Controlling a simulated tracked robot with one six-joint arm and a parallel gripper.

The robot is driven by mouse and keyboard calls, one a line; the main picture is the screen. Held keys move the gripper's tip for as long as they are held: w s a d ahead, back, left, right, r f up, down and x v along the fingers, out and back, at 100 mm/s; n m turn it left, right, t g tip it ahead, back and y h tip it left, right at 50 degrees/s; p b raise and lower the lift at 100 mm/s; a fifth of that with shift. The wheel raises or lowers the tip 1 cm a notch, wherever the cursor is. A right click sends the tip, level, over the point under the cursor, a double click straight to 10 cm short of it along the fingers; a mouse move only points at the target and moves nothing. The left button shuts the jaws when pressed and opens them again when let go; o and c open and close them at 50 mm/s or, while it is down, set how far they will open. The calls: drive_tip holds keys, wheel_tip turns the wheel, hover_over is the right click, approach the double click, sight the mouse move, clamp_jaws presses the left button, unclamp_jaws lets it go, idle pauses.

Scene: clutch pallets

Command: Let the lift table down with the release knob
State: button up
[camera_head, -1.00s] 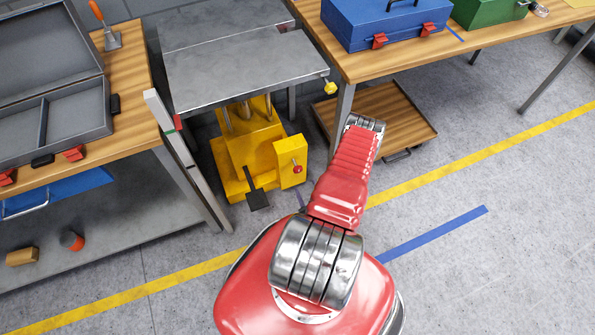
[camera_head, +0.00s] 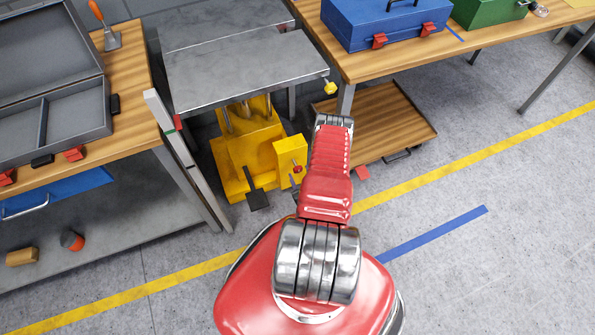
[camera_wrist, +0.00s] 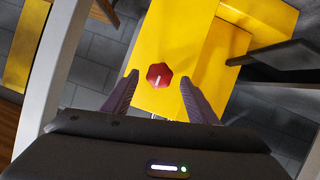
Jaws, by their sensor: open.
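The lift table has a grey steel top (camera_head: 245,65) that stands raised on a yellow base (camera_head: 240,160) between two benches. A yellow box on the base's right side carries the red release knob (camera_head: 297,169). In the wrist view the red knob (camera_wrist: 159,75) is many-sided with a pale mark, on the yellow face. My gripper (camera_wrist: 156,88) is open, its two dark fingers on either side of the knob in the picture. I cannot tell whether they touch it or how far away it is. In the head view my red arm hides most of the gripper.
A black pedal (camera_head: 257,200) sticks out at the base's front. A wooden board on a low frame (camera_head: 390,125) lies to the right. The left bench (camera_head: 135,130) has a grey post at its edge. Open floor lies in front.

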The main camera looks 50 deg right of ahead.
sight(298, 171)
drive_tip(key=shift+x, duration=1.8)
drive_tip(key=c, duration=0.9)
drive_tip(key=shift+a, duration=0.35)
drive_tip(key=shift+c, duration=0.8)
drive_tip(key=shift+d, duration=0.2)
